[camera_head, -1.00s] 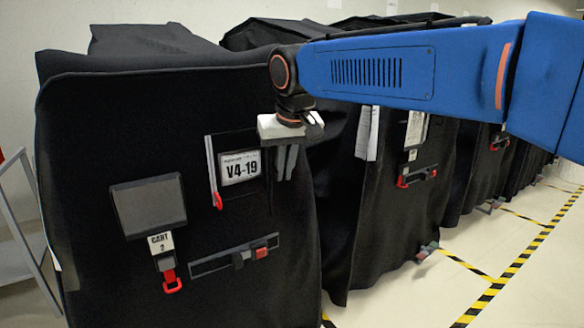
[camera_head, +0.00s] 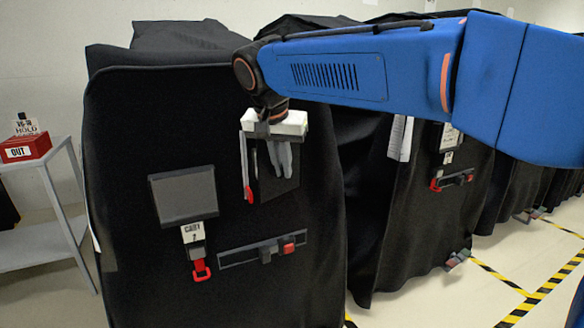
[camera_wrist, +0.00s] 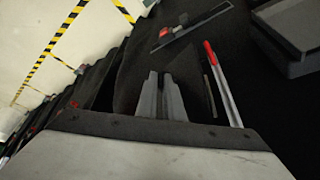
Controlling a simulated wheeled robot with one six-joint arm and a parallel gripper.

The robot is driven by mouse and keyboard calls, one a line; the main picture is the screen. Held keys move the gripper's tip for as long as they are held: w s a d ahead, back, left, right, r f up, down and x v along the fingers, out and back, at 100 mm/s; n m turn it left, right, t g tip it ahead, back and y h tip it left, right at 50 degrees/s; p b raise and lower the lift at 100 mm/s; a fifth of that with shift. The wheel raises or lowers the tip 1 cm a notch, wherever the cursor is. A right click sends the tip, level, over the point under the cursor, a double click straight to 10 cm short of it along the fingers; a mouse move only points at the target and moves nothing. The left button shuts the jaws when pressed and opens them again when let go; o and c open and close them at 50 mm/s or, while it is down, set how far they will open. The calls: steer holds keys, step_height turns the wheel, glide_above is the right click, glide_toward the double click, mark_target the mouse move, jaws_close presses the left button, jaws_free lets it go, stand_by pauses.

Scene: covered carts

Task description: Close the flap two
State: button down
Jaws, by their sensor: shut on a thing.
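The near cart, tagged as cart 2, wears a black cover (camera_head: 130,150). On its front is a small dark flap (camera_head: 287,188), partly hidden behind my fingers. My gripper (camera_head: 281,168) is in front of this flap, its fingers close together and pointing down. In the wrist view my fingers (camera_wrist: 160,98) stand against the dark flap (camera_wrist: 192,82), and I take them to be shut on it. How far the flap stands off the cover is unclear. A grey bar with a red tip (camera_head: 246,170) is just left of my gripper.
More covered carts line the right. A shelf with a red box (camera_head: 24,148) stands at left. Striped floor at right is open.

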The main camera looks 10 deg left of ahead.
steer(key=shift+w+a, duration=0.35)
steer(key=shift+a, duration=0.35)
steer(key=shift+w+a, duration=0.35)
steer(key=shift+a, duration=0.35)
steer(key=c, duration=2.2)
jaws_free()
steer(key=v, duration=1.7)
steer(key=shift+r, duration=0.25)
